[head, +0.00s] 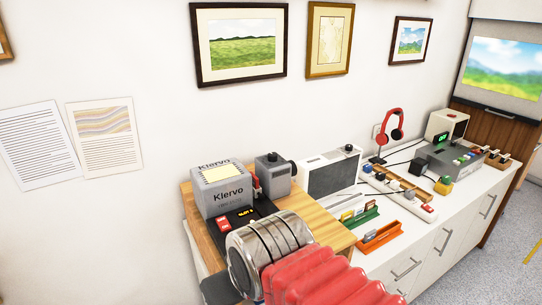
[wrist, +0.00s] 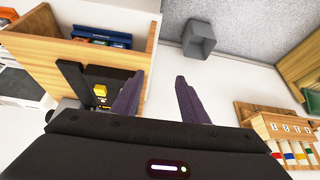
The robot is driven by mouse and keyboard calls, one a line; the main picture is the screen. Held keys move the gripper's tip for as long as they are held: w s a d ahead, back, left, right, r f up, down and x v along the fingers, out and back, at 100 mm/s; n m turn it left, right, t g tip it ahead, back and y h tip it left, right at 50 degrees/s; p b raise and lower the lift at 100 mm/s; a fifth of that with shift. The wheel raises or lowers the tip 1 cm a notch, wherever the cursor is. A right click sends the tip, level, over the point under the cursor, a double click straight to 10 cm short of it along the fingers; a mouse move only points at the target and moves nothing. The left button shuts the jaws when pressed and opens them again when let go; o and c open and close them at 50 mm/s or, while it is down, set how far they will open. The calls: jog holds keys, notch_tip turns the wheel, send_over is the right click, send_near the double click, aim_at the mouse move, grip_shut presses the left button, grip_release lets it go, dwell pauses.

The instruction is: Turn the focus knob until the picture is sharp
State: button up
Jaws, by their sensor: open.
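A picture of hills under a blue sky shows on the screen (head: 500,66) at the far right in the head view; it looks soft and blurred. A grey box (head: 271,178) with a dark knob (head: 272,157) on top stands on the wooden board beside the Klervo box. I cannot tell for sure whether this is the focus knob. My gripper (wrist: 158,78) shows in the wrist view with its two dark purple fingers apart and nothing between them. The knob is not recognisable in the wrist view. My arm hides part of the board in the head view.
The grey Klervo box (head: 222,189) stands left of the grey box. A white speaker-like box (head: 332,176), red headphones (head: 391,124), an orange tray (head: 381,237) and a grey console (head: 449,157) crowd the white counter. A grey bin (wrist: 199,36) stands on the floor.

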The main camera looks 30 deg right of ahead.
jog(key=shift+o, duration=0.4)
jog(key=shift+w+f+m+g+y, duration=0.3)
jog(key=shift+w+m+g+y, duration=0.25)
jog(key=shift+m, duration=0.65)
jog(key=w+d+m+t+y, duration=0.1)
jog(key=w+d+m+y, duration=0.1)
jog(key=w+m, duration=0.3)
jog(key=w+d+r+m+y, duration=0.1)
jog(key=w+d+m+y, duration=0.2)
jog(key=w+m, duration=0.2)
jog(key=w+d+m+t+y, duration=0.1)
jog(key=w+d+m+y, duration=0.1)
jog(key=w+m, duration=0.4)
jog(key=shift+w+d+r+t, duration=0.3)
jog(key=shift+d+r+t, duration=0.05)
jog(key=shift+d+r, duration=0.05)
jog(key=w+d+m+t+h, duration=0.1)
jog(key=w+d+m+t, duration=0.2)
jog(key=d, duration=1.1)
jog(key=w+d+r+m+t+h, duration=0.1)
jog(key=w+d+m+t+h, duration=0.1)
jog(key=d+m+t, duration=0.5)
jog(key=d+m, duration=0.4)
jog(key=d, duration=0.4)
jog(key=shift+w, duration=0.4)
jog(key=shift+w+a, duration=0.15)
